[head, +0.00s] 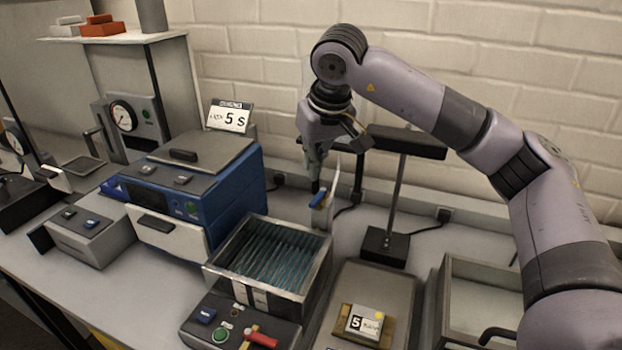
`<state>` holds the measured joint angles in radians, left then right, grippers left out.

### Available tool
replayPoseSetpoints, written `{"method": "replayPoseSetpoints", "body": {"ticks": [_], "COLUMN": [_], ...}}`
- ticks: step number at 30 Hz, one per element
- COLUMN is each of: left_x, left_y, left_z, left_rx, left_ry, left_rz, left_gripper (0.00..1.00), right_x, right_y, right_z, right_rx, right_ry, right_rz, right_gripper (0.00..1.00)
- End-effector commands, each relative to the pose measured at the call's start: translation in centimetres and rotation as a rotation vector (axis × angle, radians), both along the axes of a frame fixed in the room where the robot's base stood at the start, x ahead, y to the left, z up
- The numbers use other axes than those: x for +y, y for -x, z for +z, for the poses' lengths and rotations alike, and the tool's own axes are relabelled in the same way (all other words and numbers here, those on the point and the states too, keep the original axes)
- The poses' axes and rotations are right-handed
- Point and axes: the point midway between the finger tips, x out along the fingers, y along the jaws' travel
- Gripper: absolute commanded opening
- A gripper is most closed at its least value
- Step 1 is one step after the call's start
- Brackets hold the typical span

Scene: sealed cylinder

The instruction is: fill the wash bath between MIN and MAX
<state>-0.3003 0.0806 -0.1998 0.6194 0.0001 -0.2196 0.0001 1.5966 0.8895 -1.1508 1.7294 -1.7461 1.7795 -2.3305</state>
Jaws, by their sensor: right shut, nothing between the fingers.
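The wash bath (318,277) is an open rectangular metal tank at the middle of the bench. Its inside looks blue and ribbed or rippled; I cannot make out a liquid level or MIN and MAX marks. A pale post with a blue lever (319,199) stands at its back right corner, perhaps the tap. My right gripper (316,187) points down, shut and empty, with its tips right at the top of the blue lever. I cannot tell whether they touch it. No water stream is visible. My left gripper is not in view.
A control panel (238,327) with a green button and red handle sits in front of the bath. A blue machine (225,205) stands left. A lamp stand (386,246), a grey tray (397,286) with a card marked 5, and a pale basin (483,262) lie right.

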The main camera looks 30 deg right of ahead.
Motion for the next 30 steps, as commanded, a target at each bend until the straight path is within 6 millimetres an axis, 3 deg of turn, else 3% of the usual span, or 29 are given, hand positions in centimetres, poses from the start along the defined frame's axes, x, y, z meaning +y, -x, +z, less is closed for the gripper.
{"method": "replayPoseSetpoints", "body": {"ticks": [3, 9, 30], "left_x": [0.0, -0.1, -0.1], "left_y": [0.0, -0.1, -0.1], "left_z": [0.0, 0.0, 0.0], "left_rx": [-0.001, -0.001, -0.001], "left_ry": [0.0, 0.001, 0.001], "left_rz": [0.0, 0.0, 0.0], "left_gripper": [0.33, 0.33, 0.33], "right_x": [0.1, 0.1, 0.1], "right_y": [0.7, 1.6, 1.8], "right_z": [2.4, 4.7, 5.1], "right_rx": [-0.004, -0.002, 0.001], "right_ry": [-0.001, -0.001, 0.0], "right_rz": [0.0, 0.0, 0.0], "right_gripper": [0.0, 0.0, 0.0]}}
